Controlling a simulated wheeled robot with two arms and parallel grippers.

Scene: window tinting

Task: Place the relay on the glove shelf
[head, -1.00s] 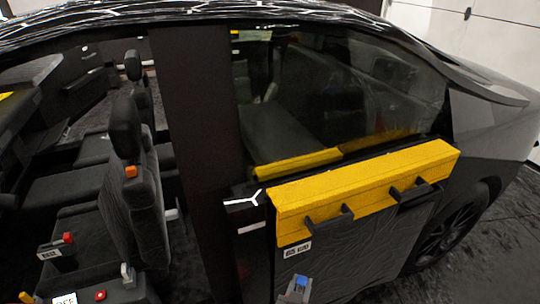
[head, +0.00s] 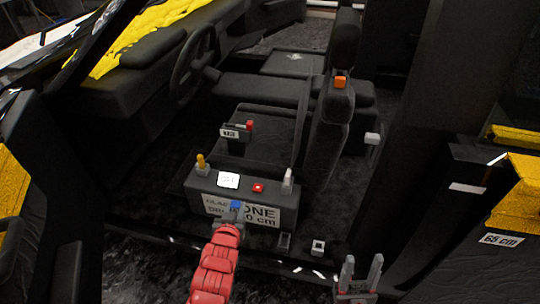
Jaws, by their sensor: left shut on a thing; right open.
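My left gripper (head: 233,215), on a red arm, is shut on a small blue piece (head: 236,205), which may be the relay. It holds the piece in front of the labelled face of a dark box (head: 192,198) inside the car's door opening. The gripper's fingers are small and partly hidden. My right gripper (head: 360,272) is open and empty at the bottom, right of the left one, with its grey fingers pointing up. I cannot tell which surface is the glove shelf.
The box top carries a yellow-topped knob (head: 201,162), a white card (head: 228,180), a red button (head: 258,188) and a grey lever (head: 289,178). A seat (head: 334,125) stands behind. A small whitish cube (head: 318,247) sits near the sill. The open yellow-trimmed door (head: 518,205) is at right.

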